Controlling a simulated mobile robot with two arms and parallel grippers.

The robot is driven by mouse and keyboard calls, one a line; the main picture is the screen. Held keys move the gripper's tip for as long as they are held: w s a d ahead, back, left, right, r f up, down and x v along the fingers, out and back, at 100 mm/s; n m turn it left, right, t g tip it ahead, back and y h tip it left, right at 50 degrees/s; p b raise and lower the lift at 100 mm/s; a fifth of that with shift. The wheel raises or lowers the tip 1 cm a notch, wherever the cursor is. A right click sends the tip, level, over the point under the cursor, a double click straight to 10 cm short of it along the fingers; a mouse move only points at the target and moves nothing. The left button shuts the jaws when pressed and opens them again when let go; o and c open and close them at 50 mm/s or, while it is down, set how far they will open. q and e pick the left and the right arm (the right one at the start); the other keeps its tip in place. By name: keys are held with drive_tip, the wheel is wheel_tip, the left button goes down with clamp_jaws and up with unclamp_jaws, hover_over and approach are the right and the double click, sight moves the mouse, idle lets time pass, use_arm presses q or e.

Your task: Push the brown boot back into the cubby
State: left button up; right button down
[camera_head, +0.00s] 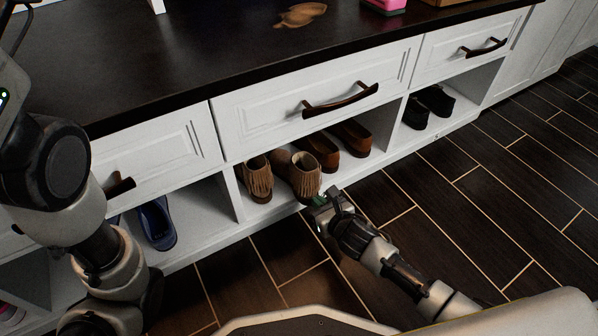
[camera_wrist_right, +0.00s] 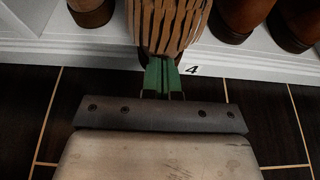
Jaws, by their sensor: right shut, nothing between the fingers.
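A pair of brown fringed boots stands in the middle cubby. The right one of the pair (camera_head: 297,171) sits further forward, with its toe near the cubby's front edge (camera_head: 265,213). The left one (camera_head: 257,178) stands beside it. My right gripper (camera_head: 319,199) is shut, with its green fingertips at the toe of the right boot. In the right wrist view the green fingers (camera_wrist_right: 162,76) meet the fringed boot (camera_wrist_right: 168,25); exact contact is hard to tell. My left arm (camera_head: 100,245) shows at the left, but its gripper is out of view.
Brown slip-on shoes (camera_head: 351,136) stand right of the boots in the same cubby. Black shoes (camera_head: 436,100) are in the right cubby, a blue shoe (camera_head: 157,224) in the left one. A drawer handle (camera_head: 340,99) juts out above. The dark tiled floor (camera_head: 480,190) in front is clear.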

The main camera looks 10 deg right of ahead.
sight(308, 190)
drive_tip(key=shift+w+a+b, duration=0.15)
drive_tip(key=shift+w+a, duration=0.25)
drive_tip(key=shift+w, duration=0.65)
drive_tip(key=shift+w+a+b, duration=0.15)
drive_tip(key=shift+w+a, duration=0.25)
drive_tip(key=shift+w, duration=0.7)
drive_tip(key=shift+w+a+b, duration=0.15)
drive_tip(key=shift+w+a, duration=0.25)
drive_tip(key=shift+w, duration=0.65)
drive_tip(key=shift+s+d+p, duration=0.25)
drive_tip(key=shift+s+p, duration=0.2)
drive_tip(key=shift+s, duration=0.2)
drive_tip(key=s+d+p, duration=0.2)
drive_tip(key=s+d, duration=0.1)
drive_tip(key=s, duration=0.5)
drive_tip(key=shift+s+p, duration=0.1)
drive_tip(key=shift+p, duration=0.2)
